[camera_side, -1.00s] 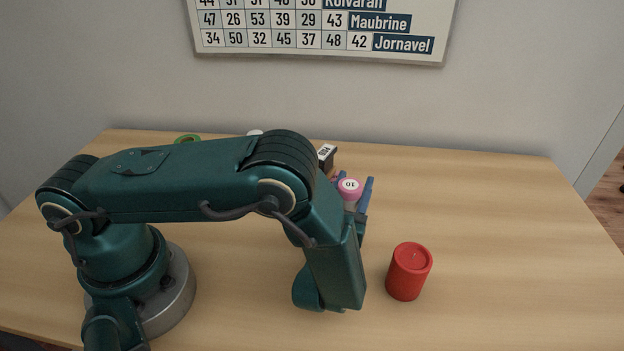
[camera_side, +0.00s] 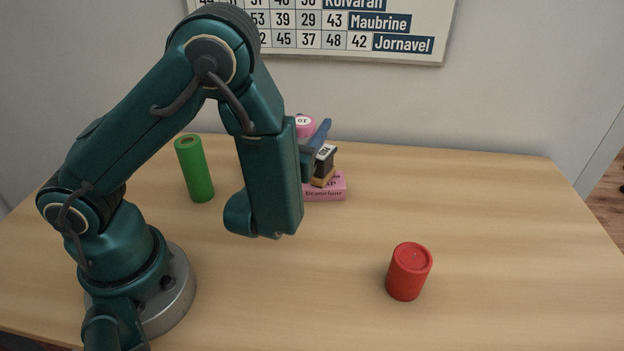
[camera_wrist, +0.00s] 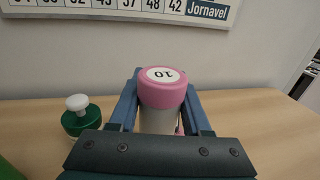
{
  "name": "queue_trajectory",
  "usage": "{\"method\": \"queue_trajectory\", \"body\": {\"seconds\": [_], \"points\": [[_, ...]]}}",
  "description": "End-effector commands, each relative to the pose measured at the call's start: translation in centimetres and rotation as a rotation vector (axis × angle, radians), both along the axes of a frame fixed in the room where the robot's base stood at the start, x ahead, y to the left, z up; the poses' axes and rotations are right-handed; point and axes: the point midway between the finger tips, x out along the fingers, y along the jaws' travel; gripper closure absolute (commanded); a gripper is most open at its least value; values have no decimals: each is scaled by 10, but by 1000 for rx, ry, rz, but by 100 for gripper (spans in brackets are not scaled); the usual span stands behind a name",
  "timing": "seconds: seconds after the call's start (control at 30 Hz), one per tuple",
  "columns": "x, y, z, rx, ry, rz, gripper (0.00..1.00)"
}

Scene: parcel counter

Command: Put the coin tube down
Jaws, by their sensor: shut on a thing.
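The coin tube (camera_wrist: 160,117) has a pink cap, a round white label reading 10 and a pale grey body. It stands upright between the two blue fingers of my gripper (camera_wrist: 162,98), which is shut on it. In the side view the tube's pink cap (camera_side: 305,121) shows beside my gripper (camera_side: 311,136), above the table at the back. The lower part of the tube is hidden behind my arm and fingers there.
A pink box (camera_side: 334,192) with a dark, white-labelled block (camera_side: 326,160) sits below and beside my gripper. A green cylinder (camera_side: 197,178) stands at the left, a red cylinder (camera_side: 408,274) at the front right. A green object with a white knob (camera_wrist: 78,103) shows too. The table's right is clear.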

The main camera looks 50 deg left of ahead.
Motion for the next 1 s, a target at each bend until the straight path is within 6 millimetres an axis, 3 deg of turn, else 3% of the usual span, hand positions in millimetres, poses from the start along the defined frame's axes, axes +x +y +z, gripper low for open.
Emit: {"method": "queue_trajectory", "body": {"seconds": [0.37,0.57,0.8,1.0], "points": [[-11,27,17,0,-2,17,100],[-32,54,25,-4,-6,215,100],[-97,87,21,-1,-1,698,100],[-158,77,2,3,2,1118,100]]}}
